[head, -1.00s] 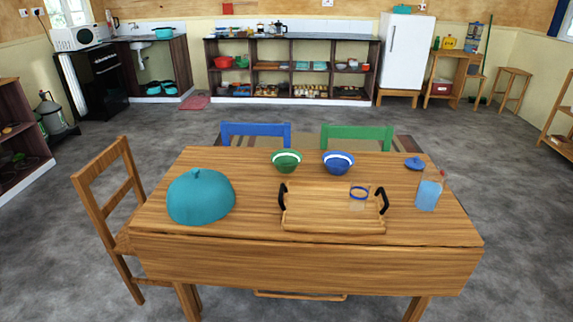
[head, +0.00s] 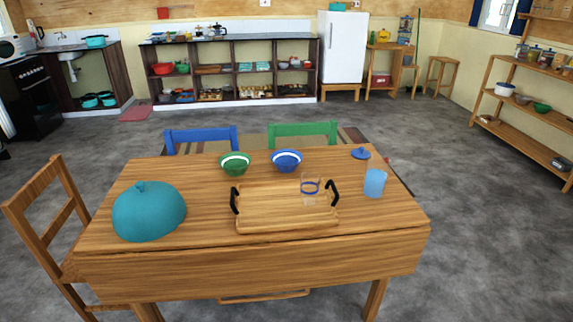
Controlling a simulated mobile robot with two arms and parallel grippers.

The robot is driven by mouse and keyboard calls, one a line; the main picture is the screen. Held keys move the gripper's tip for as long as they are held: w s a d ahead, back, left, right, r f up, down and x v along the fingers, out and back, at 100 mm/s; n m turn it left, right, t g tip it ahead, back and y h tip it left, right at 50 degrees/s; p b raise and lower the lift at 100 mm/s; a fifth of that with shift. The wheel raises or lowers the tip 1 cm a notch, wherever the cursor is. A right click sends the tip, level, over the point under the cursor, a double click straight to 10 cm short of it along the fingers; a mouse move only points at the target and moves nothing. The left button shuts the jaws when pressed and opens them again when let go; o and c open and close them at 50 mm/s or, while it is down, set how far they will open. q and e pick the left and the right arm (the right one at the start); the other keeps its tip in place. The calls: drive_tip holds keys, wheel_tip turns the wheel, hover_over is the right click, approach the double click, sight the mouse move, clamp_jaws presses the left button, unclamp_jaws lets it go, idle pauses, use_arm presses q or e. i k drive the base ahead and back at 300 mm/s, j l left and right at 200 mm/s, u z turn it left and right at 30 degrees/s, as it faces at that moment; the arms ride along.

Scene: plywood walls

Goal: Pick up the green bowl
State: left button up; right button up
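The green bowl (head: 235,164) has a white band near its rim and stands upright at the back of the wooden table (head: 200,253). A blue bowl (head: 286,162) with a white band stands just to its right, a small gap apart. The green bowl is behind the back left corner of a wooden tray (head: 262,213). Neither of my grippers shows in the head view.
A teal dome (head: 149,211) covers the table's left side. A glass (head: 309,189) stands on the tray; a blue-filled container (head: 375,182) and a small blue lid (head: 361,153) are at the right. Blue (head: 202,139) and green (head: 303,131) chairs stand behind.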

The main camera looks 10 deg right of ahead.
sight(235, 164)
drive_tip(key=i+l, duration=0.6)
drive_tip(key=l, duration=0.2)
drive_tip(key=i+l+u, duration=0.1)
drive_tip(key=i+l, duration=0.15)
drive_tip(key=l, duration=0.15)
